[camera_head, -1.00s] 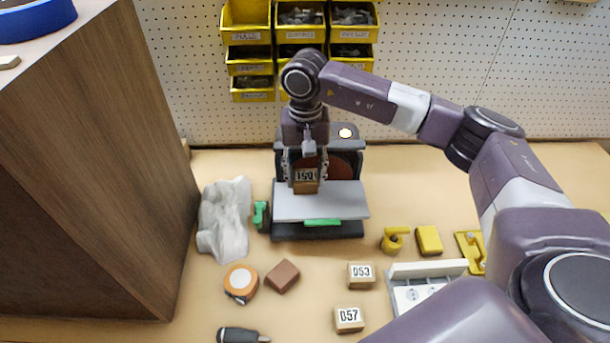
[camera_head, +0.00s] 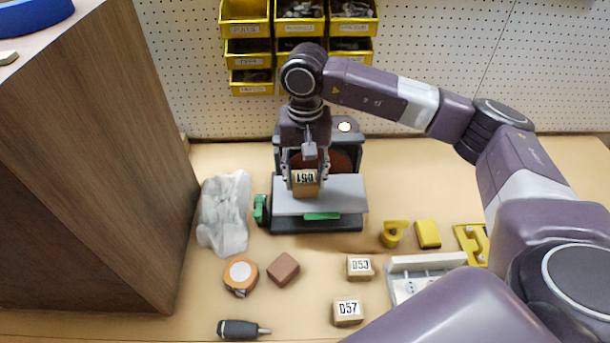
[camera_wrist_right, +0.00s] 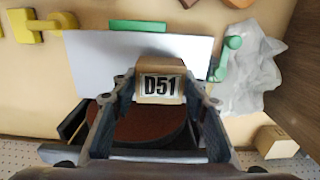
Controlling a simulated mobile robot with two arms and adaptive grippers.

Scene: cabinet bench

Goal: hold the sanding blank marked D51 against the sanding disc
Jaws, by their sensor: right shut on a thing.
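The blank marked D51 (camera_head: 305,185) is a tan wooden block with a white label. My right gripper (camera_head: 305,172) is shut on it, with a finger on each side. It also shows in the right wrist view (camera_wrist_right: 160,80). The block is over the sander's grey table (camera_head: 345,190), in front of the reddish-brown sanding disc (camera_head: 343,160). In the right wrist view the disc (camera_wrist_right: 140,125) lies behind the block, partly hidden by my fingers. I cannot tell whether block and disc touch. My left gripper is not in view.
Blanks D53 (camera_head: 360,268) and D57 (camera_head: 348,312), a brown block (camera_head: 283,268), a tape measure (camera_head: 241,276) and a screwdriver (camera_head: 240,329) lie in front. A crumpled plastic bag (camera_head: 223,212) lies left of the sander, near a tall wooden cabinet (camera_head: 90,165). Yellow parts (camera_head: 428,234) lie right.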

